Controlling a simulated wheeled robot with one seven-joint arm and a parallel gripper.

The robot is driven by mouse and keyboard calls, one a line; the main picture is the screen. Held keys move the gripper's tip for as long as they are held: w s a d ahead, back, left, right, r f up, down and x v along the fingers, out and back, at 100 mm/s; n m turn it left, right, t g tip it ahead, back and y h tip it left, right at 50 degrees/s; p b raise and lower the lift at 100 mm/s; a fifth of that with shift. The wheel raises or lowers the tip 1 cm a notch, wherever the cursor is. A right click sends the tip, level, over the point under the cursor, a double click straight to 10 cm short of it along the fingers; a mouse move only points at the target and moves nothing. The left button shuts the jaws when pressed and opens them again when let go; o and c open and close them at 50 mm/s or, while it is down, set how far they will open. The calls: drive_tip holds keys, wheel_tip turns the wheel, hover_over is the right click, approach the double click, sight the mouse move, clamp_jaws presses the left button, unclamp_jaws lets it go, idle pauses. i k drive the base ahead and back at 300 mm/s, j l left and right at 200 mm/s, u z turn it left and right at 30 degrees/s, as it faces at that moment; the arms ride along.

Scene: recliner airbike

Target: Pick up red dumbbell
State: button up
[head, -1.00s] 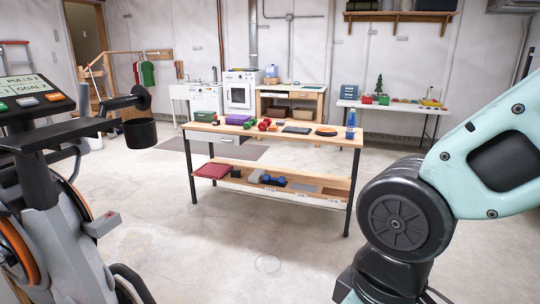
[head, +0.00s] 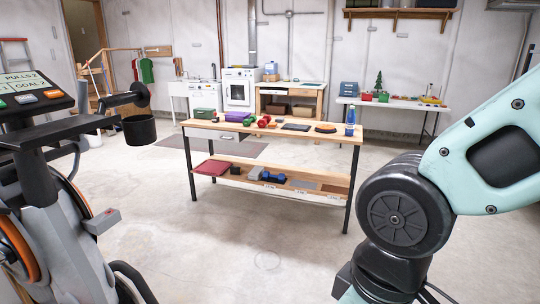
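A red dumbbell (head: 264,121) lies on the top of the wooden workbench (head: 220,130) in the middle of the head view, at a distance from me. It is small in the picture. My arm shows at the right side of the view, but my gripper is out of the picture.
A blue dumbbell (head: 273,177) lies on the lower shelf. An exercise bike (head: 60,215) stands close at left. The floor before the bench is clear.

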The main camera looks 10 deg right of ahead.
sight(262, 123)
drive_tip(key=i+l+z, duration=0.15)
drive_tip(key=i+z, duration=0.2)
drive_tip(key=i, duration=0.3)
drive_tip(key=i+z, duration=0.15)
drive_tip(key=i, duration=1.85)
drive_tip(key=i+l+u, duration=0.1)
drive_tip(key=i+u, duration=0.25)
drive_tip(key=i, duration=0.2)
drive_tip(key=i+l+u, duration=0.25)
drive_tip(key=i+u, duration=0.15)
drive_tip(key=i+l+u, duration=0.35)
drive_tip(key=i, duration=0.25)
